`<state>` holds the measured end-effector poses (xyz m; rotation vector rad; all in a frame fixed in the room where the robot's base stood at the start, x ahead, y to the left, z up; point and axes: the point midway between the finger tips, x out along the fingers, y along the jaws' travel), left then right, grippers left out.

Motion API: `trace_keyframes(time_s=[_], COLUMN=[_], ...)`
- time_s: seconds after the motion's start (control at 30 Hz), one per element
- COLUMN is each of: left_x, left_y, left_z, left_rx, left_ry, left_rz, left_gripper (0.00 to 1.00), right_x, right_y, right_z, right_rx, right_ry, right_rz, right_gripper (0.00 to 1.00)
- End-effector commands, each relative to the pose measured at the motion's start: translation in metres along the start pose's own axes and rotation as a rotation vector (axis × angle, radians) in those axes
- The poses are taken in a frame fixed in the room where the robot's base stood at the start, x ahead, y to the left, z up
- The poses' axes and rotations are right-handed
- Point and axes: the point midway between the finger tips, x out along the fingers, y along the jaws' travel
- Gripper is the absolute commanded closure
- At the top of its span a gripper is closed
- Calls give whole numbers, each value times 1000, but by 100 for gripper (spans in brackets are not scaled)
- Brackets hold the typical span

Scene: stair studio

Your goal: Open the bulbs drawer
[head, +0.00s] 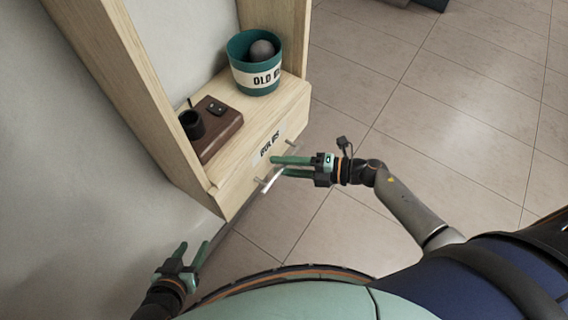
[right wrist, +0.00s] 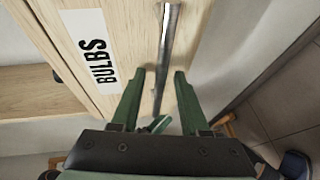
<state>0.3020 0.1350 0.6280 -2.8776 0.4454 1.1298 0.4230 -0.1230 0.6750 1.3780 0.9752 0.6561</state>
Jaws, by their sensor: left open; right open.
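The bulbs drawer (head: 240,175) is a pale wood front with a white BULBS label (head: 268,145), at the bottom of the wall shelf unit. It looks shut. Its metal bar handle (head: 264,185) is partly covered by my right gripper (head: 272,167) in the head view. In the right wrist view the handle (right wrist: 168,45) runs between the two open green fingers (right wrist: 164,78), with the BULBS label (right wrist: 92,50) to the left. I cannot tell whether a finger touches the bar. My left gripper (head: 193,248) is open and empty, low and away from the drawer.
On the ledge above the drawer stand a teal cup (head: 252,77) with a dark ball in it and a brown box (head: 217,133) with a black holder. A wooden side post (head: 115,75) rises at left. Tiled floor (head: 430,130) is clear at right.

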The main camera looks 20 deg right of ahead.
Motion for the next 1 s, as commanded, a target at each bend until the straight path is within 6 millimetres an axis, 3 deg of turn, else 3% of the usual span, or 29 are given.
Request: trace_keyframes(time_s=[0.07,0.4,1.0], left_x=[0,0,0], left_y=[0,0,0], left_z=[0,0,0], left_rx=[0,0,0], left_ry=[0,1,1], left_rz=[0,0,0], left_gripper=[50,50,50], right_x=[0,-1,-1], right_y=[0,0,0], right_z=[0,0,0], right_rx=[0,0,0], right_ry=[0,0,0], right_rz=[0,0,0], right_gripper=[61,99,100])
